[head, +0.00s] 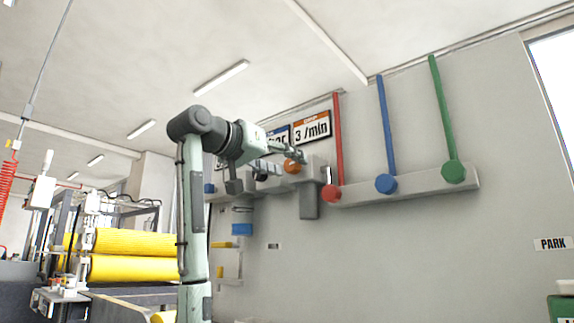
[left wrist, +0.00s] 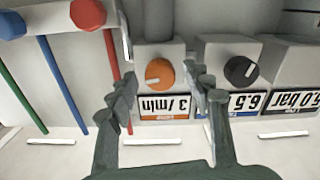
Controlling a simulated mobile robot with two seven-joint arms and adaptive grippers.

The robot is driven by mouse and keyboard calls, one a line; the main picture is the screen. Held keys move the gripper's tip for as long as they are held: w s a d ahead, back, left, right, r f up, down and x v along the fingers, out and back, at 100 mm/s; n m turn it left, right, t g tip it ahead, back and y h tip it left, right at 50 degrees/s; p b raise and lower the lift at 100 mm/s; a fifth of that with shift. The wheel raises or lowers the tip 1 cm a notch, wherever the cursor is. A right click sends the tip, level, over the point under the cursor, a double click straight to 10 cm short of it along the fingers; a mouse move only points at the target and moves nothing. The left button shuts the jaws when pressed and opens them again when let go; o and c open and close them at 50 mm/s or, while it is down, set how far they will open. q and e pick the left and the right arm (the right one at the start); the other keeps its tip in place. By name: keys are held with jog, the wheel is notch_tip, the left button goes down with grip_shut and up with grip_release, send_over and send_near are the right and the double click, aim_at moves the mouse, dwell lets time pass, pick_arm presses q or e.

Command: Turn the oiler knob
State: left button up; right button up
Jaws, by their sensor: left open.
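The oiler knob is a round orange dial with a white mark, on a grey block by the "3 /min" sign (head: 312,128). It shows in the head view (head: 292,167) and near the middle of the left wrist view (left wrist: 160,75). My left gripper (left wrist: 162,84) is open and empty, its two fingers spread on either side of the knob in that view. I cannot tell whether they touch it. In the head view my left gripper (head: 286,156) is at the knob and partly covers it. My right gripper is not in view.
A black knob (left wrist: 241,70) by a "6.5" sign sits beside the orange one. Red (head: 332,193), blue (head: 386,184) and green (head: 453,172) levers stand on the wall rail to the right. Yellow rollers (head: 135,241) are at the left.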

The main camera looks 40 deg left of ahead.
pick_arm(q)
jog(key=shift+w, duration=0.3)
jog(key=shift+c, duration=0.2)
